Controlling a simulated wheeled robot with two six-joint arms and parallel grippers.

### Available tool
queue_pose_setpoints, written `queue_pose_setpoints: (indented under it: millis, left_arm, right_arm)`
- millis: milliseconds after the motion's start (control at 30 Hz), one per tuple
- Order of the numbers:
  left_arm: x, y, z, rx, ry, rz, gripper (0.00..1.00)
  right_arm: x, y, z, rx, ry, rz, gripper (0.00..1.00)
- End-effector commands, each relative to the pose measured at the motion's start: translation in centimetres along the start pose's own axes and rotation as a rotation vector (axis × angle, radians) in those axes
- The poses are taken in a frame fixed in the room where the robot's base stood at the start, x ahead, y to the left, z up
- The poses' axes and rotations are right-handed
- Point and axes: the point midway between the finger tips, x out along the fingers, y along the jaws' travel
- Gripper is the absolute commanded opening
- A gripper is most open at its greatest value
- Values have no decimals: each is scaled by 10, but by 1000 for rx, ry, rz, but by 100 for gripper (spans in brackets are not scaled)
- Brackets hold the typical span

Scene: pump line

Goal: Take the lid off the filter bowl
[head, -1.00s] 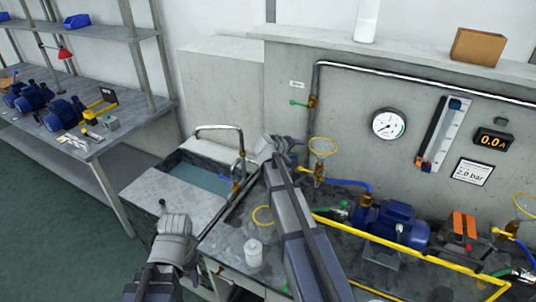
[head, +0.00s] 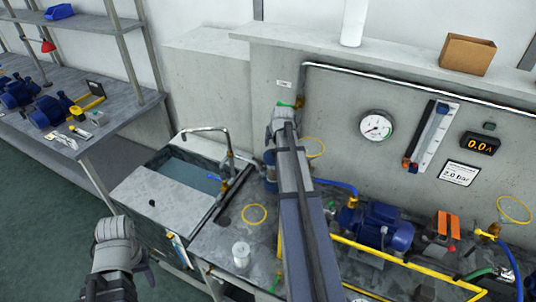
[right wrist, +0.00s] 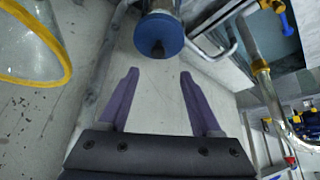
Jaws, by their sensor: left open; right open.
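The filter bowl's lid (right wrist: 160,32) is a round blue cap with a dark knob at the top of the right wrist view. It lies just beyond the fingertips of my right gripper (right wrist: 159,73). The gripper's two purple fingers are apart with nothing between them, and none touches the lid. In the head view a sliver of blue (head: 270,167) shows beside my right forearm, which hides most of it and the right fingers. The bowl below the lid is mostly hidden. My left gripper (head: 116,258) is at lower left, away from the bench; its fingers are hard to make out.
A sink (head: 185,175) with a curved tap is left of the bench. A white pot (head: 241,253) and a yellow ring (head: 253,214) are on the bench. A blue pump (head: 378,225) and yellow rails stand to the right. A gauge (head: 376,126) is on the wall.

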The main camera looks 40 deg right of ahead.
Motion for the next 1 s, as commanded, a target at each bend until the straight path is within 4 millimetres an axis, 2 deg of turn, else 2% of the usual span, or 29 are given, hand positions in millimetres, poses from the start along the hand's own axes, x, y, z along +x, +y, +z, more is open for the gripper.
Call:
queue_pose_setpoints:
  millis: [267, 567, 900, 1000]
  left_arm:
    - [24, 2, -1, -1, 0, 0, 50]
    - [29, 3, -2, -1, 0, 0, 50]
    - [68, 6, -4, -2, 0, 0, 50]
    - [72, 7, -4, -3, 0, 0, 50]
  right_arm:
    - [26, 0, 2, -2, 0, 2, 66]
    - [32, 0, 3, -2, 0, 2, 66]
    - [73, 3, 9, -2, 0, 2, 66]
    - [79, 3, 8, -2, 0, 2, 66]
